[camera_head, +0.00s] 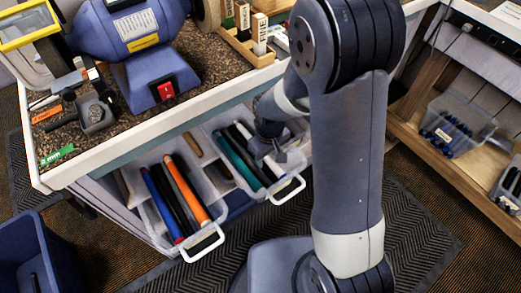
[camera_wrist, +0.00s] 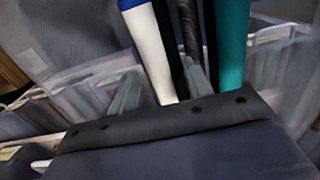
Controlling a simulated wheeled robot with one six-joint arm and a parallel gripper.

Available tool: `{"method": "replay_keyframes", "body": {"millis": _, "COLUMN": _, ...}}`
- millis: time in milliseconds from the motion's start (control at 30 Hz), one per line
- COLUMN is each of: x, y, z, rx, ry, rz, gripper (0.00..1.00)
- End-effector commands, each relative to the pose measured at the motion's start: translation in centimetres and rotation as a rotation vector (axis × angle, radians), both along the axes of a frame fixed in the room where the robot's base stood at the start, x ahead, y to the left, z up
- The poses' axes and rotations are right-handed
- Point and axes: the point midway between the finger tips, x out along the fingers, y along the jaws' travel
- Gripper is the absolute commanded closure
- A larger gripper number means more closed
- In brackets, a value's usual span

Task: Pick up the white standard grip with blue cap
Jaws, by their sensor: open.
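The white grip with the blue cap (camera_wrist: 150,52) stands out in the wrist view, its blue end at the top edge and its lower end hidden behind my gripper's dark body. In the head view a white grip (camera_head: 243,131) lies in the right clear bin (camera_head: 279,197), partly hidden by my arm. My gripper (camera_head: 267,158) is at that bin. It is open; in the wrist view its grey fingers (camera_wrist: 160,88) appear on either side of the white grip. I cannot tell whether they touch it.
A teal grip (camera_wrist: 232,45) and a black grip (camera_wrist: 188,35) are close on the right in the wrist view. The left clear bin (camera_head: 205,245) holds orange, black and blue grips. The bench (camera_head: 120,150) with a blue grinder (camera_head: 140,50) stands above.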

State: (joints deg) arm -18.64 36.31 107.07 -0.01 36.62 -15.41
Motion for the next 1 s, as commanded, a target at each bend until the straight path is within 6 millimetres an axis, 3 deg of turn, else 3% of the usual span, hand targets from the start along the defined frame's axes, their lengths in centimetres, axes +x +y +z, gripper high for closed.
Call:
{"method": "replay_keyframes", "body": {"millis": 567, "x": 0.0, "y": 0.0, "z": 0.0, "rx": 0.0, "ry": 0.0, "rz": 0.0, "gripper": 0.97}}
{"method": "replay_keyframes", "body": {"millis": 833, "x": 0.0, "y": 0.0, "z": 0.3, "rx": 0.001, "ry": -0.002, "rz": 0.0, "gripper": 0.98}}
{"method": "replay_keyframes", "body": {"millis": 1000, "x": 0.1, "y": 0.0, "z": 2.6, "rx": 0.002, "ry": -0.006, "rz": 0.0, "gripper": 0.98}}
